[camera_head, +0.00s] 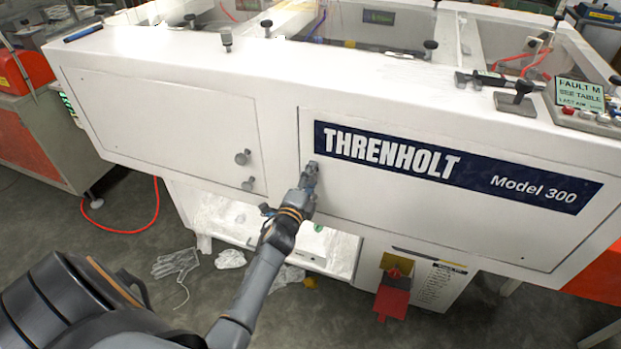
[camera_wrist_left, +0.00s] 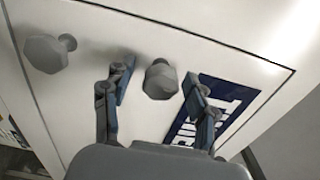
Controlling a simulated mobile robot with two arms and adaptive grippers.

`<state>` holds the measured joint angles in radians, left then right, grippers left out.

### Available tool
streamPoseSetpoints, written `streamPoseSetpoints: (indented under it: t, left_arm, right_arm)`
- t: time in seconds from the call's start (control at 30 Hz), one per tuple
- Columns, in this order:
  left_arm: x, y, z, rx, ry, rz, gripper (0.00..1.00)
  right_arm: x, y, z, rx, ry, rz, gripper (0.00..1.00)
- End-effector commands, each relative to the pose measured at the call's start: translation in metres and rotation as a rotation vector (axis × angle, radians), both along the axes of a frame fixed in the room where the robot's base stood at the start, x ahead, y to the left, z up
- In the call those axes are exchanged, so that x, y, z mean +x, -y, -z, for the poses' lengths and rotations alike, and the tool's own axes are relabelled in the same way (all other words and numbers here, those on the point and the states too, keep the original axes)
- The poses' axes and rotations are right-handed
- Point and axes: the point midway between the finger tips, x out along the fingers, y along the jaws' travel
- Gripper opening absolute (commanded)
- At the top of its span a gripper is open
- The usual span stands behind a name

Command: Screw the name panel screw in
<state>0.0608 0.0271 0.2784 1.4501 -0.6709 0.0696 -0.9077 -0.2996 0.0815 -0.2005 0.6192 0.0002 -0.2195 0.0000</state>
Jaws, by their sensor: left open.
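The white name panel (camera_head: 400,205) bears a dark blue THRENHOLT Model 300 sign (camera_head: 470,173) on the machine front. My left gripper (camera_head: 310,172) is at the panel's left end, just below and left of the sign. In the left wrist view, a grey screw knob (camera_wrist_left: 160,80) stands out from the white surface beside the sign (camera_wrist_left: 222,105). The open fingers of my left gripper (camera_wrist_left: 158,92) are on either side of it, with gaps visible. A second grey knob (camera_wrist_left: 48,52) stands out on a shaft farther left.
Clamps and a small display (camera_head: 580,93) sit on the machine's top edge. A red hose (camera_head: 130,231) lies left.

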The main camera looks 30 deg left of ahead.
Motion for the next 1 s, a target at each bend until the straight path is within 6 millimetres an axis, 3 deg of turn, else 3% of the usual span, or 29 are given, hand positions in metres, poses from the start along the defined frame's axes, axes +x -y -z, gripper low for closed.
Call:
streamPoseSetpoints:
  t: [0.17,0.6,0.8,1.0]
  left_arm:
    - [-0.016,0.004,0.001,-0.001,-0.002,0.000,0.58]
    - [-0.100,0.024,0.001,-0.001,-0.003,-0.001,0.58]
    - [-0.116,0.028,0.000,0.000,-0.001,-0.001,0.58]
    - [-0.117,0.028,0.000,0.000,-0.001,0.000,0.58]
  right_arm:
    - [0.000,0.000,0.000,0.000,0.000,0.000,0.50]
    - [0.000,-0.001,0.000,0.001,0.000,0.001,0.50]
    - [0.000,-0.001,0.000,0.001,0.000,0.001,0.50]
    - [0.000,-0.001,0.000,0.001,0.000,0.001,0.50]
